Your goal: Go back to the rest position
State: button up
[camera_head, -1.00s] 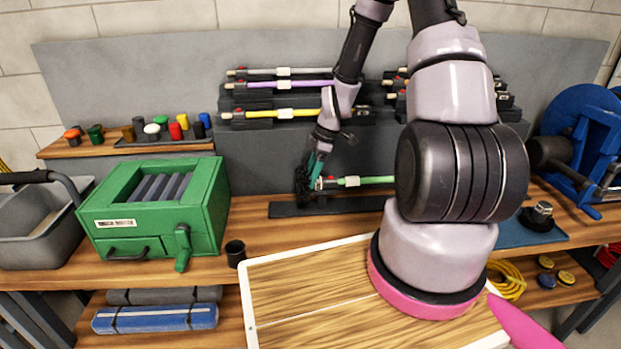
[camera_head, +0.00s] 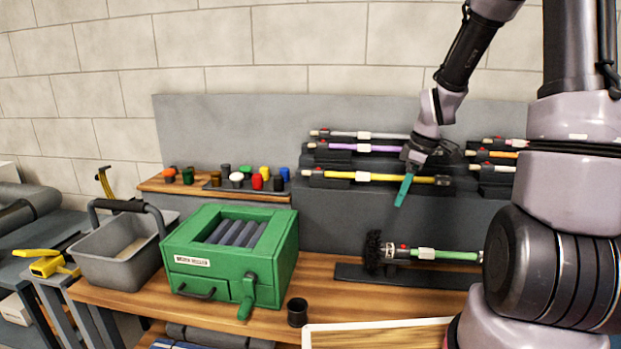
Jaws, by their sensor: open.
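My gripper (camera_head: 404,190) hangs in front of the rack on the right of the view, its teal fingers pointing down and a little left. It holds nothing and is apart from the brush below it. A green-handled duct brush (camera_head: 428,254) with a black bristle head (camera_head: 373,252) lies on a dark flat stand (camera_head: 400,276) on the bench. Its right end is hidden behind my arm.
Duct rods, including a yellow one (camera_head: 383,178), lie on the stepped rack (camera_head: 318,222) close behind my gripper. A green box with a crank (camera_head: 220,262), a black cup (camera_head: 297,312) and a grey basket (camera_head: 115,262) stand to the left. Small coloured caps (camera_head: 257,181) stand on a shelf.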

jog(key=s+a+r+m+t, duration=0.1)
jog(key=s+r+m+t, duration=0.1)
jog(key=s+r+m, duration=0.6)
jog(key=s+a+r+m+t, duration=0.1)
jog(key=s+r+m+t, duration=0.2)
jog(key=s+r+m, duration=0.5)
jog(key=shift+s+r+t, duration=0.3)
jog(key=shift+s+r, duration=0.8)
jog(key=shift+r, duration=2.65)
